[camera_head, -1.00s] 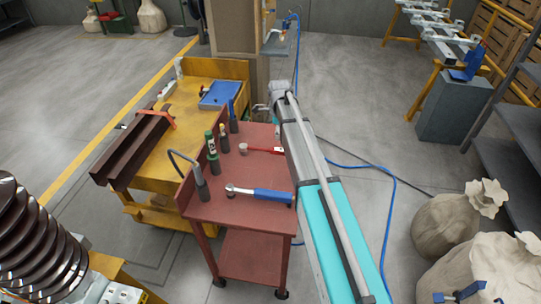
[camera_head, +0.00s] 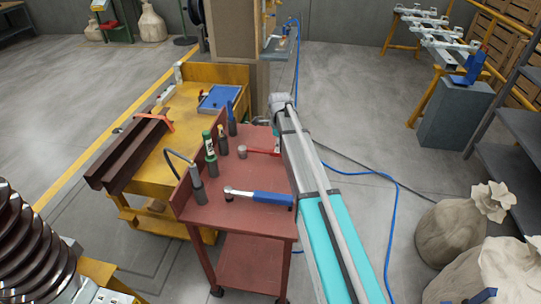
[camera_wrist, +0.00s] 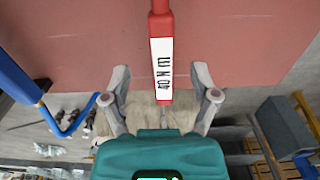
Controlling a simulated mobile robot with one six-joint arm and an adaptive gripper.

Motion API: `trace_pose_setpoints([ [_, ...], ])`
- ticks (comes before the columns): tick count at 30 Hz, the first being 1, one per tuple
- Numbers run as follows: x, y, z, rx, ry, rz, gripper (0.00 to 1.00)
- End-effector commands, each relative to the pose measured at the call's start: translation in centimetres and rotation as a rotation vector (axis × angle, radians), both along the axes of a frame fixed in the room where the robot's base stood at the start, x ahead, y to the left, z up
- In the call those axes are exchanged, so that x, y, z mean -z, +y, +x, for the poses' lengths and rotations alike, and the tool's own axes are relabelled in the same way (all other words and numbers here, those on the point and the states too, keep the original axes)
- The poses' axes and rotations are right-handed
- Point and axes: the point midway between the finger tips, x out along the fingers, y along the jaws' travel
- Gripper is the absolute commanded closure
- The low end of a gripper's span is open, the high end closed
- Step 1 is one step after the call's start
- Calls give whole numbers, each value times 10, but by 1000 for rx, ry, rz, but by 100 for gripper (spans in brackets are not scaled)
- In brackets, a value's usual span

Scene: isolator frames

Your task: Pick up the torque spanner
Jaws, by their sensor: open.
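A spanner with a red handle (camera_head: 264,152) lies on the red-brown cart top (camera_head: 218,212), partly hidden behind my arm in the head view. In the wrist view its red handle (camera_wrist: 160,25) bears a white label reading 40 N m, and its end points towards my gripper. My gripper (camera_wrist: 161,74) is open, with one finger on each side of the labelled handle and a gap on both sides. I cannot tell how high the fingers are above it. A second spanner, with a blue handle (camera_head: 272,199), lies nearer the cart's front; a blue handle (camera_wrist: 18,78) shows at the wrist view's left.
Several upright tools, among them a green one (camera_head: 209,152), stand along the cart's left side. A yellow bench (camera_head: 183,130) with dark beams and a blue tray (camera_head: 220,98) adjoins it. A blue hose (camera_head: 394,200) and sacks (camera_head: 447,240) are on the floor to the right.

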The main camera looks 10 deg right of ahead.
Motion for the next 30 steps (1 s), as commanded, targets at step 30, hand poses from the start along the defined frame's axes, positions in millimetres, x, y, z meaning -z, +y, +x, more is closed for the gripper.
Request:
trace_pose_setpoints([
  [30, 51, -1, -2, -1, 0, 0, 23],
])
